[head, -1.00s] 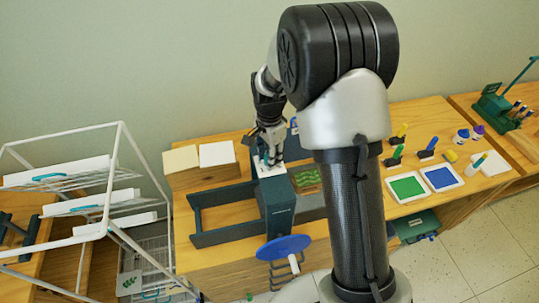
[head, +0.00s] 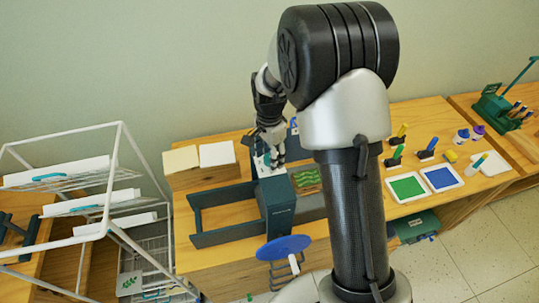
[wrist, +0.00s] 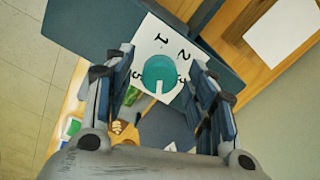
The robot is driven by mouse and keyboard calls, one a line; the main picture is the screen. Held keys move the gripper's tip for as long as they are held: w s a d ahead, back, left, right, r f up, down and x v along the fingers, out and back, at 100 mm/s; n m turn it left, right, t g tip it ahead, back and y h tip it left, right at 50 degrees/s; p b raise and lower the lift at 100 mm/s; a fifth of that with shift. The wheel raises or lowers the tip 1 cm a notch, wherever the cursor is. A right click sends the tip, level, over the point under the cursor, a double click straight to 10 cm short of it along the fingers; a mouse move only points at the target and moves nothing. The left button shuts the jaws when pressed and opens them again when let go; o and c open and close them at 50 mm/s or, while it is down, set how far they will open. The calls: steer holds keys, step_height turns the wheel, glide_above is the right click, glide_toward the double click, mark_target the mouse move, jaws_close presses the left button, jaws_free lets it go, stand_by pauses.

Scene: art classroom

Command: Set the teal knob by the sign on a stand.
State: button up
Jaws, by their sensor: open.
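The teal knob (wrist: 160,73) shows in the wrist view as a round disc with a pale pointer line that points toward the bottom of that picture. It sits on a white dial plate (wrist: 149,38) with numbers around it; 1, 2, 3 and 5 can be read, the last two partly hidden. My gripper (wrist: 163,82) is open, with one finger on each side of the knob; I cannot tell whether they touch it. In the head view my gripper (head: 272,163) is over the top of the dark press (head: 279,205) and hides the knob. The sign on a stand (head: 294,126) is mostly hidden behind my arm.
A blue handwheel (head: 284,248) is on the front of the press. Paper stacks (head: 217,154) stand at the back left, and a white wire rack (head: 125,160) stands to the left. Green (head: 407,187) and blue (head: 441,178) ink trays lie to the right.

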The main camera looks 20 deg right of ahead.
mark_target(269, 157)
step_height(269, 157, up, 12)
stand_by(0.6)
steer(key=s+r+n+t+b, duration=0.1)
steer(key=s+r+n+b, duration=0.15)
steer(key=s, duration=0.35)
steer(key=s+r+n+t+b, duration=0.1)
steer(key=s+n+b, duration=0.3)
steer(key=s, duration=0.3)
steer(key=s+f+n+t+b, duration=0.1)
steer(key=s+f+n+b, duration=0.2)
steer(key=s, duration=0.4)
steer(key=s+f+n+t+b, duration=0.1)
steer(key=s+f+n+b, duration=0.2)
steer(key=s, duration=0.5)
steer(key=shift+f+n+t, duration=0.3)
steer(key=shift+f+n, duration=0.1)
steer(key=shift+n, duration=0.25)
